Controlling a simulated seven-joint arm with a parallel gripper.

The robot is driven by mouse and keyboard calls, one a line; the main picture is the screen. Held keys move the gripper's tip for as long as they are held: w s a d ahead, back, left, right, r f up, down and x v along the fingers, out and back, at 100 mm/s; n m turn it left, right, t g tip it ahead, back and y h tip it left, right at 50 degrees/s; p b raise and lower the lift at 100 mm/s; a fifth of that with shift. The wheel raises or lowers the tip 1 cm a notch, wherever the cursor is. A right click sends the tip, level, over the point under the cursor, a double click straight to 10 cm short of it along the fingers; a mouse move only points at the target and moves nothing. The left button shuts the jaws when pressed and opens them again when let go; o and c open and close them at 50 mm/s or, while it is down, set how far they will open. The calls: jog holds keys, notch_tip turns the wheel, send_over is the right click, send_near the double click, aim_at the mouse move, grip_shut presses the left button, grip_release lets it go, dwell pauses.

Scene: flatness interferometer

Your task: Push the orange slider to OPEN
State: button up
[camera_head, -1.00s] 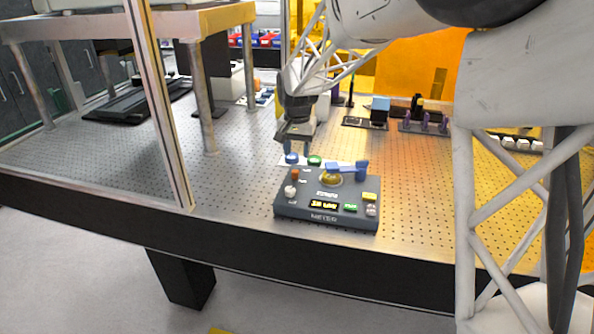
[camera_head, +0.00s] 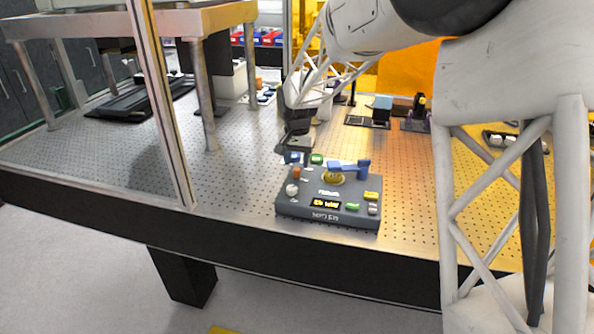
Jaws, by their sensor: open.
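The dark grey meter box (camera_head: 305,208) sits on the perforated table near its front edge. A small orange slider (camera_head: 297,174) is at the box's left rear part, above a white knob (camera_head: 292,190). My gripper (camera_head: 291,155) hangs over the back left corner of the box, just behind the orange slider in the picture. Its dark fingers point down and are open. I cannot tell whether a finger touches the slider or the box. The OPEN marking is too small to read.
A blue lever (camera_head: 350,167) stands up on the box right of the slider, with green (camera_head: 317,159) and yellow (camera_head: 371,196) buttons near it. A metal frame post (camera_head: 165,110) rises on the left. The perforated table (camera_head: 240,180) is clear left of the box.

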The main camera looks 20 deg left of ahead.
aim_at(297, 169)
jog(key=shift+f, duration=2)
jog(key=shift+c, duration=0.2)
grip_shut()
